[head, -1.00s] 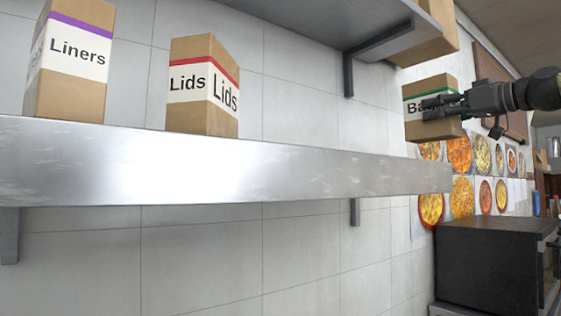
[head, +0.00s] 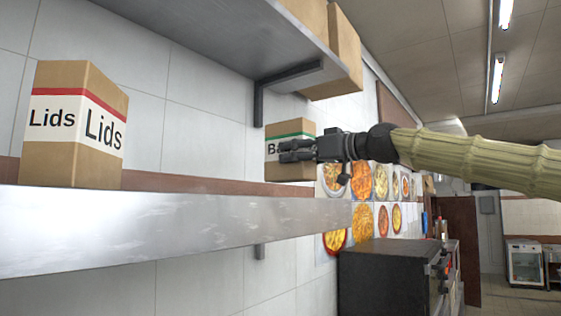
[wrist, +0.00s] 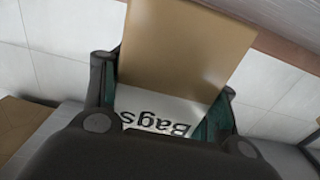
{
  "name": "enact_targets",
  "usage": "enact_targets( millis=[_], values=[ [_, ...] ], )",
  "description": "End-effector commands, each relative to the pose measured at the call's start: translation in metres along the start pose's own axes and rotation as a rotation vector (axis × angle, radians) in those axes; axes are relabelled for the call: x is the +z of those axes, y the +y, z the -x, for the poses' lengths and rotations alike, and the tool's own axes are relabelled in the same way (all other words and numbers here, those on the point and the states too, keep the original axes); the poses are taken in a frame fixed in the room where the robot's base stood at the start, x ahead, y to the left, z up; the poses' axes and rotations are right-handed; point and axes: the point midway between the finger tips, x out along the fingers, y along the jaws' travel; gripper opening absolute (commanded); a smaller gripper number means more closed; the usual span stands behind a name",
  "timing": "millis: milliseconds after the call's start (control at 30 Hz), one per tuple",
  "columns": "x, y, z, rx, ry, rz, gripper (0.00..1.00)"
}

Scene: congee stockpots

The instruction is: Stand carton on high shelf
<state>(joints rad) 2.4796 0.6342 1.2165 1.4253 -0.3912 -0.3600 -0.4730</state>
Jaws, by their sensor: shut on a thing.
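The carton (head: 289,172) is brown with a green stripe and a white label starting "Ba". My gripper (head: 298,150) is shut on it and holds it upright near the right end of the lower steel shelf (head: 180,225), at about the height of that shelf's top and below the upper shelf. I cannot tell whether its base touches the shelf. In the wrist view the carton (wrist: 180,50) sits between both fingers of my gripper (wrist: 165,110), its label reading "Bags" upside down. The high shelf (head: 215,30) is grey, at the top of the head view.
A "Lids" carton (head: 75,125) stands on the lower shelf at left. Brown cartons (head: 344,55) stand on the high shelf's right end, above a bracket (head: 285,85). A dark oven (head: 385,280) is below right. The lower shelf is clear between the Lids carton and my gripper.

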Motion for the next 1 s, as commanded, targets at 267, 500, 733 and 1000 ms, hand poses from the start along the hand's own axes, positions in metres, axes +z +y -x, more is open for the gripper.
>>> enact_targets(
  millis=[267,500,733,1000],
  values=[
    [0.001,-0.022,-0.017,0.0,0.0,0.001,0.26],
    [0.011,-0.032,-0.024,0.0,-0.002,-0.002,0.26],
    [0.034,-0.032,-0.024,0.0,0.0,-0.001,0.26],
    [0.038,-0.032,-0.024,0.001,0.002,0.0,0.26]
  ],
)
